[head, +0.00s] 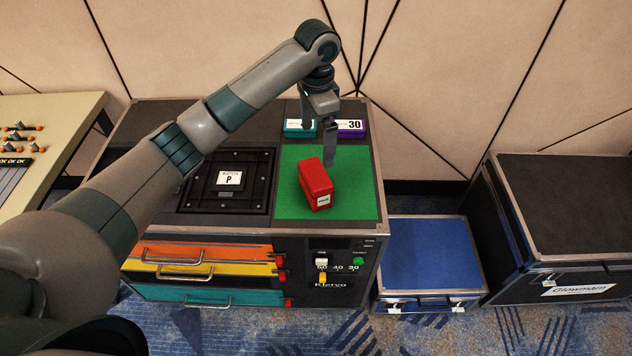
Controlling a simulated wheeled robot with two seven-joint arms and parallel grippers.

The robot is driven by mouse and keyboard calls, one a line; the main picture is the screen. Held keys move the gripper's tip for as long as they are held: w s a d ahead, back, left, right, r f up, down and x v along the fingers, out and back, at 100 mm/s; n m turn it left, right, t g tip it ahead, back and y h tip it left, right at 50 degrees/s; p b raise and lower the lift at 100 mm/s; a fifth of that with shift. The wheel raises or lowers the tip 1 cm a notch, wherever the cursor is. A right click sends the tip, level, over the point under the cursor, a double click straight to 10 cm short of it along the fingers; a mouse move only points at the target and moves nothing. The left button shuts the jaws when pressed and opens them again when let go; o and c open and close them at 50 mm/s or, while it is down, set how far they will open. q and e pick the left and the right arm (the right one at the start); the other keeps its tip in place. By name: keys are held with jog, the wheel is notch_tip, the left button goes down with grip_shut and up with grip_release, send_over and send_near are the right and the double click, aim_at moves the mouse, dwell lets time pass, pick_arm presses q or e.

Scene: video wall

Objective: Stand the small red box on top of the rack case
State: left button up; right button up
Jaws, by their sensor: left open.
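The small red box (316,182) is on the green mat (352,188) on top of the rack case (160,232). It has a white label on its near end. I cannot tell from this view whether it rests on its base or on a side. My left gripper (328,160) is open, pointing down just behind and above the red box. Its fingers appear apart from the box and hold nothing. My right gripper is not in view.
A black patch panel (228,181) lies left of the mat. Teal (300,128) and purple (351,129) labelled boxes stand behind it. A blue case (430,255) and a larger black case (572,205) stand on the right. A control desk (60,120) is at left.

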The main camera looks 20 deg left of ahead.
aim_at(317, 172)
pick_arm(q)
jog(key=shift+f, duration=0.1)
notch_tip(317, 172, down, 11)
jog(key=p, duration=0.3)
jog(key=shift+f, duration=0.6)
